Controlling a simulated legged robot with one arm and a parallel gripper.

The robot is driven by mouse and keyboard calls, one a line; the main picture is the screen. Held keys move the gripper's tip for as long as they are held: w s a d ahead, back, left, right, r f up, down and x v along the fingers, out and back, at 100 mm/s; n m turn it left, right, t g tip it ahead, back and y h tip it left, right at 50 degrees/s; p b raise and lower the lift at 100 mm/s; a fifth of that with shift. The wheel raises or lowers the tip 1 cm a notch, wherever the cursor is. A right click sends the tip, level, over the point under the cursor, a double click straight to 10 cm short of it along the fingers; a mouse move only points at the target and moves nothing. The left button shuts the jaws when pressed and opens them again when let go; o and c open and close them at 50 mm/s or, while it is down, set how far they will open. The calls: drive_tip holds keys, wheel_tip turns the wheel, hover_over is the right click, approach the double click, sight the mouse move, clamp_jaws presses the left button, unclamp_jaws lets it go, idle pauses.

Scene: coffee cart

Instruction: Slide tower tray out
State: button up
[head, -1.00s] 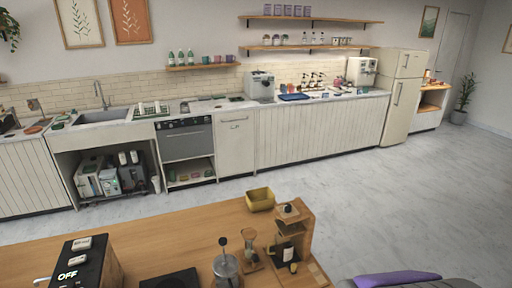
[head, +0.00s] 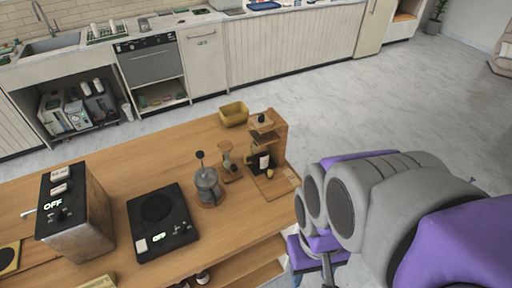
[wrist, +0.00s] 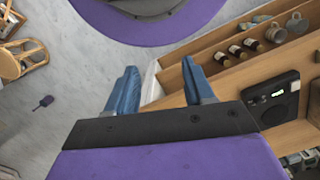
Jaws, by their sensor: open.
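A wooden tower (head: 280,132) with shelves stands near the right end of the wooden counter in the head view. A small dark item sits on its top, and a dark bottle with a white label stands in its lower part. A flat wooden board (head: 283,182) lies at its foot; I cannot tell whether this is the tray. My gripper (wrist: 159,68) shows in the wrist view with its two blue fingers apart and nothing between them. The tower is not clearly seen in the wrist view. My gripper's fingers are not visible in the head view.
A yellow bin (head: 234,114), a glass dripper (head: 227,160), a metal press (head: 207,186), a black scale (head: 160,222) and a grinder box (head: 78,215) stand on the counter (head: 135,165). Bottles (wrist: 238,51) and mugs (wrist: 277,33) sit on a shelf. A stool (wrist: 22,60) stands on the floor.

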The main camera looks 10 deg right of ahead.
sight(271, 171)
idle(0.5)
